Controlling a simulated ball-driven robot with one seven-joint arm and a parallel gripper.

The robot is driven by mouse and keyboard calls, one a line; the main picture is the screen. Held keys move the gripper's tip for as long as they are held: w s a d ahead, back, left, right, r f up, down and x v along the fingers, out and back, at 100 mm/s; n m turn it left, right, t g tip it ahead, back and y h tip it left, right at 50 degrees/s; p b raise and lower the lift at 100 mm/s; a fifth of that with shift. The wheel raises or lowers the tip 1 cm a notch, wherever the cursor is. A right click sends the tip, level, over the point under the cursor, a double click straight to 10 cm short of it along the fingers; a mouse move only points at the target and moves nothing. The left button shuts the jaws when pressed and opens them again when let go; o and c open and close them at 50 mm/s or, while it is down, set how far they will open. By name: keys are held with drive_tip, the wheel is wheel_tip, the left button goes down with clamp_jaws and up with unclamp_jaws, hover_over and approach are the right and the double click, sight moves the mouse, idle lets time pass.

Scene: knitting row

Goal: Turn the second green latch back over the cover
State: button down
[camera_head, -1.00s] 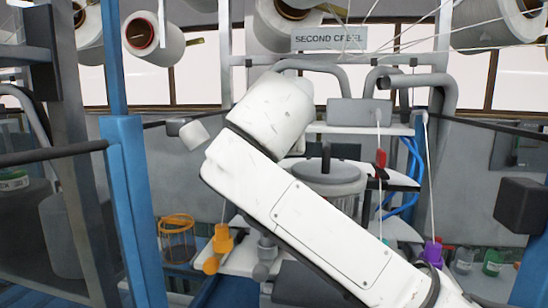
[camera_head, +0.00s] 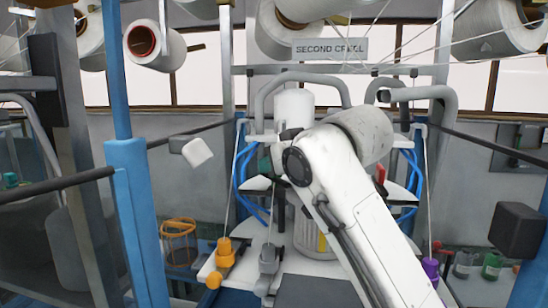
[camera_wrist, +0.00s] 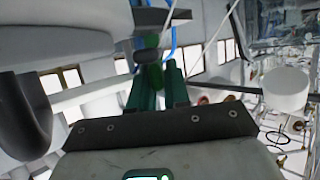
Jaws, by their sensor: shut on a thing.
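In the wrist view, my gripper (camera_wrist: 156,90) has its two green fingers closed around a small dark green piece, which I take to be the green latch (camera_wrist: 155,76). In the head view, a dark green bit (camera_head: 265,160) shows at the end of my arm, above a white plate (camera_head: 258,187); I cannot tell whether it is finger or latch. The round grey cover is mostly hidden behind my arm, so the latch's angle to it cannot be told. A red piece (camera_head: 381,176) sits at the right of the same unit.
A grey sign reading "SECOND CREEL" (camera_head: 330,49) hangs above. Large yarn cones (camera_head: 155,45) and taut threads surround the unit. A blue post (camera_head: 130,200) stands at the left. An orange clip (camera_head: 225,252) and a grey clip (camera_head: 268,258) sit below. An orange wire basket (camera_head: 178,240) stands lower left.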

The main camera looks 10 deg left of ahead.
idle(0.4)
drive_tip(key=c, duration=1.2)
unclamp_jaws()
drive_tip(key=b+v, duration=0.3)
drive_tip(key=v, duration=0.8)
drive_tip(key=shift+w+d, duration=0.15)
drive_tip(key=shift+w, duration=0.05)
